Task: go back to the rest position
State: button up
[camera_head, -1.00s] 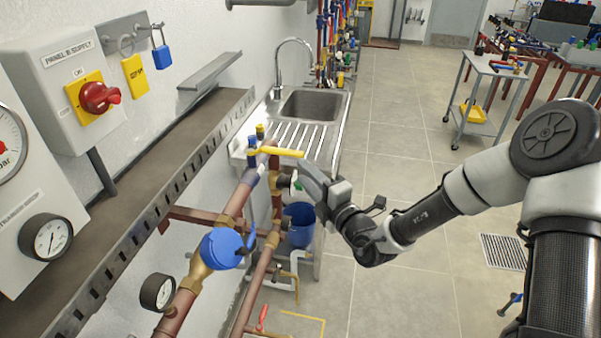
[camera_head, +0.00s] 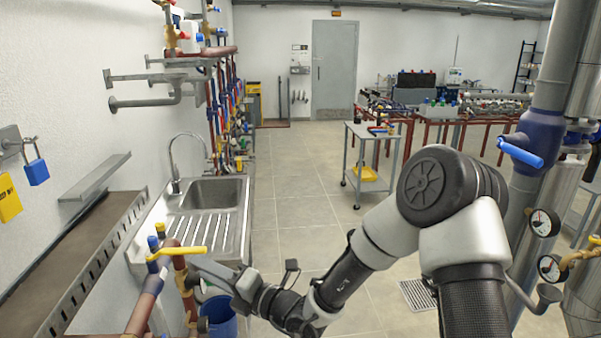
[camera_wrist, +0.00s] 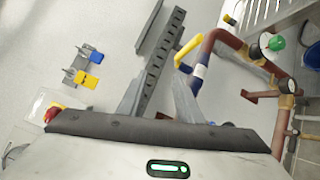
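My gripper (camera_head: 203,268) is at the lower middle left of the head view, at the end of my bent arm. It appears just right of a yellow valve handle (camera_head: 178,252) on the copper pipe; I cannot tell whether they touch in that view. In the wrist view my gripper (camera_wrist: 158,105) shows its two fingers apart with nothing between them. There the yellow handle (camera_wrist: 187,50) lies beyond the right finger, with a visible gap in the picture.
A steel sink (camera_head: 213,194) stands behind the gripper. A wall ledge (camera_head: 88,252) runs along the left, with a blue padlock (camera_head: 36,172) above it. A grey trolley (camera_head: 372,150) stands on open floor. Pipes with gauges (camera_head: 543,223) rise at the right.

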jog(key=s+d+r+n+g+h, duration=0.2)
jog(key=s+d+r+n+g, duration=0.15)
jog(key=s+n, duration=0.65)
jog(key=s+d+r+n+g+h, duration=0.3)
jog(key=s+d+n+g, duration=0.25)
jog(key=n, duration=0.75)
jog(key=s+d+r+n+t+h, duration=0.1)
jog(key=s+d+n+t+h, duration=0.1)
jog(key=d, duration=0.7)
jog(key=s+d+r+n+t+h, duration=0.2)
jog(key=d+n+h, duration=0.3)
jog(key=d, duration=0.5)
jog(key=s+d+r+n+t+h, duration=0.2)
jog(key=d+n+t+h, duration=0.1)
jog(key=d+n, duration=0.4)
jog(key=d+h, duration=0.1)
jog(key=d, duration=0.2)
jog(key=shift+r, duration=0.25)
